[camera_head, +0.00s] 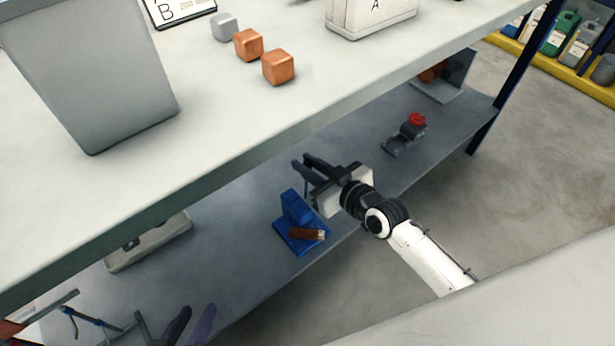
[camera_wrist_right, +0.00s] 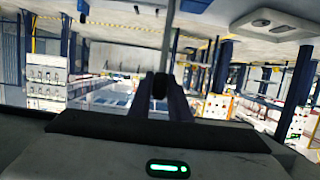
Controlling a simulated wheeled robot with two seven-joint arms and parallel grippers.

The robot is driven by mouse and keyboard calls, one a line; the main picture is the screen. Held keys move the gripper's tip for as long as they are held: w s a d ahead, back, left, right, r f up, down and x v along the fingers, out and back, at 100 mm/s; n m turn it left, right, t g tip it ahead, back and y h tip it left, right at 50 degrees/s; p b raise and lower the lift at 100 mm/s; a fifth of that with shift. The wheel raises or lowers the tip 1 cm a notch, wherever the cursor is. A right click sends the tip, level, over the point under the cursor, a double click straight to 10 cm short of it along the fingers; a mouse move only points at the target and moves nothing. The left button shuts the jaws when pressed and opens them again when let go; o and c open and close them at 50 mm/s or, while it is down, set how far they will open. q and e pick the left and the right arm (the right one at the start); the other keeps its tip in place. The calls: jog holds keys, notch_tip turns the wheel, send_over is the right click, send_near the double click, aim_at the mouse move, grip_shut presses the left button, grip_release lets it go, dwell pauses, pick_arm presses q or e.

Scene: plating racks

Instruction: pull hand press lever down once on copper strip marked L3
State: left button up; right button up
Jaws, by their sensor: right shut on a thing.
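The blue hand press (camera_head: 293,208) stands on the grey lower shelf. A copper-brown strip (camera_head: 304,233) with a pale end lies at its base; no L3 mark is readable. My right gripper (camera_head: 306,166) is just behind and above the press in the head view. In the right wrist view its fingers (camera_wrist_right: 160,92) are closed around a dark knob, with a dark bar rising behind it, which looks like the press lever. The lever is mostly hidden in the head view. My left gripper (camera_head: 190,325) shows only its purple fingertips at the bottom edge, apart and empty.
The upper table (camera_head: 200,200) overhangs the shelf and carries a grey bin (camera_head: 90,70), a grey cube and two copper cubes (camera_head: 278,67). On the shelf are a device with a red button (camera_head: 417,120), a shallow tray (camera_head: 148,248) and a metal stand (camera_head: 95,325).

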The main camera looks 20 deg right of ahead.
jog(key=shift+s+d+f+p, duration=0.1)
jog(key=shift+s+d+p, duration=0.15)
jog(key=shift+s, duration=0.3)
jog(key=shift+s+d+f+p, duration=0.1)
jog(key=shift+s+p, duration=0.1)
jog(key=shift+s, duration=0.4)
jog(key=shift+s+d+f, duration=0.1)
jog(key=shift+s, duration=0.05)
jog(key=shift+s+d+f, duration=0.2)
jog(key=shift+s, duration=0.35)
jog(key=shift+s+d+f, duration=0.2)
jog(key=shift+s, duration=0.35)
jog(key=shift+s+d+f, duration=0.25)
jog(key=shift+s+f, duration=0.15)
jog(key=shift+s, duration=0.2)
jog(key=shift+s+d+f, duration=0.2)
jog(key=shift+s+f, duration=0.15)
jog(key=shift+s, duration=0.25)
jog(key=shift+s+f, duration=0.1)
jog(key=shift+f, duration=0.05)
